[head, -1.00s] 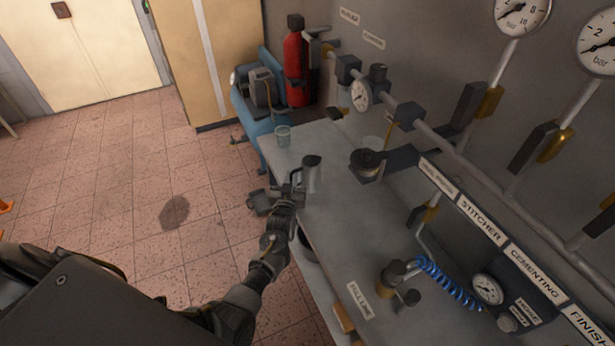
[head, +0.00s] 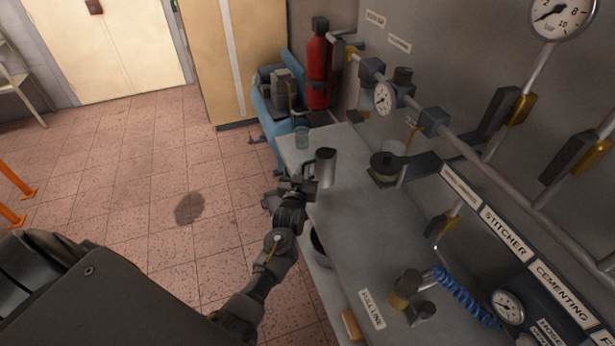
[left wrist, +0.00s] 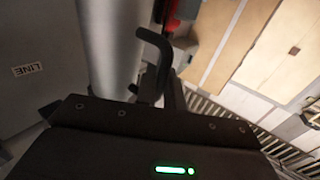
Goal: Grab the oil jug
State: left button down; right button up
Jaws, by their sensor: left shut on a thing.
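The oil jug (head: 326,167) is a grey metal cylinder with a dark top and a side handle. It is upright at the far end of the grey bench (head: 345,225). My left gripper (head: 306,185) is at the jug's left side, shut on its handle. In the left wrist view the jug's pale body (left wrist: 112,45) rises close above the gripper, with the dark handle (left wrist: 157,60) beside it. The fingertips are mostly hidden there. I cannot tell whether the jug touches the bench. My right gripper is not in view.
A pipe with gauges (head: 385,97) runs along the wall at right. A red extinguisher (head: 318,65) and blue compressor (head: 270,110) stand beyond the bench. A brass fitting with a blue coiled hose (head: 465,295) is nearer.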

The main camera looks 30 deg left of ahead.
pick_arm(q)
jog(key=s+a+r+b, duration=0.3)
jog(key=s+a+r, duration=0.3)
jog(key=s+r, duration=0.2)
jog(key=shift+s+a, duration=0.4)
jog(key=shift+s, duration=0.7)
